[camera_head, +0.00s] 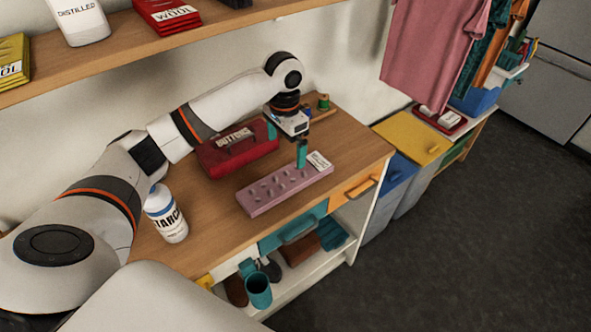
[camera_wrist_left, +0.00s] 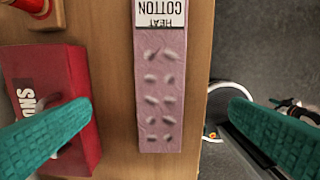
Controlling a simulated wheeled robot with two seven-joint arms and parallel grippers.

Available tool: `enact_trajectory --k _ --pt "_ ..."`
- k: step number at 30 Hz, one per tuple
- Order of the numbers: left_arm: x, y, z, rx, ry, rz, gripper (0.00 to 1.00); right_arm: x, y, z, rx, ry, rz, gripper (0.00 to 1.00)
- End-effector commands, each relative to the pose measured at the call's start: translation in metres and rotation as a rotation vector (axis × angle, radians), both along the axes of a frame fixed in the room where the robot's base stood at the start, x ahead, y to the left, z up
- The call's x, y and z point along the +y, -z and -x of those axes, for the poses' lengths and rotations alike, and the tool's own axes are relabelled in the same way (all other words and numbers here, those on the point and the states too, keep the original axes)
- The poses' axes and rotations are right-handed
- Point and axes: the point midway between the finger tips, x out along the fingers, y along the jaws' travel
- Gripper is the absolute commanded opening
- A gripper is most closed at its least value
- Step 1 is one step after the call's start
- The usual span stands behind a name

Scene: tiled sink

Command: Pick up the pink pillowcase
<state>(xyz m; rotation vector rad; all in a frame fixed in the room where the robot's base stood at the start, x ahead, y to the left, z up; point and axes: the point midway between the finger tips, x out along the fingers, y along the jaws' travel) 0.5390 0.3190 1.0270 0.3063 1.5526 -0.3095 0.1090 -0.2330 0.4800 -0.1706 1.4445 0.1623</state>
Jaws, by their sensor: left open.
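The pink pillowcase (camera_head: 275,189) is a long flat pink slab with rows of dimples, lying on the wooden worktop. A white label at its far right end reads HEAT COTTON in the left wrist view, where the pillowcase (camera_wrist_left: 162,90) runs down the middle. My left gripper (camera_head: 287,153) points down over the worktop, close to the label end. Its two teal fingers are wide apart, one on each side of the pillowcase in the wrist view, with nothing between their tips (camera_wrist_left: 160,106). They look to be above it, not touching. My right gripper is not in view.
A red BUTTONS box (camera_head: 238,150) stands close behind the pillowcase, under the left finger in the wrist view. A white STARCH bottle (camera_head: 165,213) stands at left. A green spool (camera_head: 323,102) is at the back. The worktop's front edge (camera_head: 345,177) runs near the pillowcase.

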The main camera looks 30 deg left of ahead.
Motion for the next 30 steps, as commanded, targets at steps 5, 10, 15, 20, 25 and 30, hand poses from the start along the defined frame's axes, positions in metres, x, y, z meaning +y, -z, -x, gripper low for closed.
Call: enact_trajectory --k 5,10,15,20,25,30 --pt "0.001 0.028 0.001 0.006 -0.002 -0.001 1.0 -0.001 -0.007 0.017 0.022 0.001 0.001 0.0" --pt "0.001 0.054 0.001 0.005 -0.001 -0.002 1.0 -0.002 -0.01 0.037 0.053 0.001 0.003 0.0" --pt "0.0 0.066 0.001 0.003 0.0 -0.001 1.0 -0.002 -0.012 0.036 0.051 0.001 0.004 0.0" --pt "0.001 0.086 -0.001 0.006 -0.001 -0.002 1.0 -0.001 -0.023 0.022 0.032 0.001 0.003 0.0" --pt "0.001 0.11 -0.002 0.003 0.0 -0.001 1.0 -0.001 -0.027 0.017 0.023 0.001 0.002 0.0" --pt "0.002 0.116 -0.002 0.0 0.0 -0.002 1.0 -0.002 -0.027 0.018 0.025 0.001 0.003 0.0"
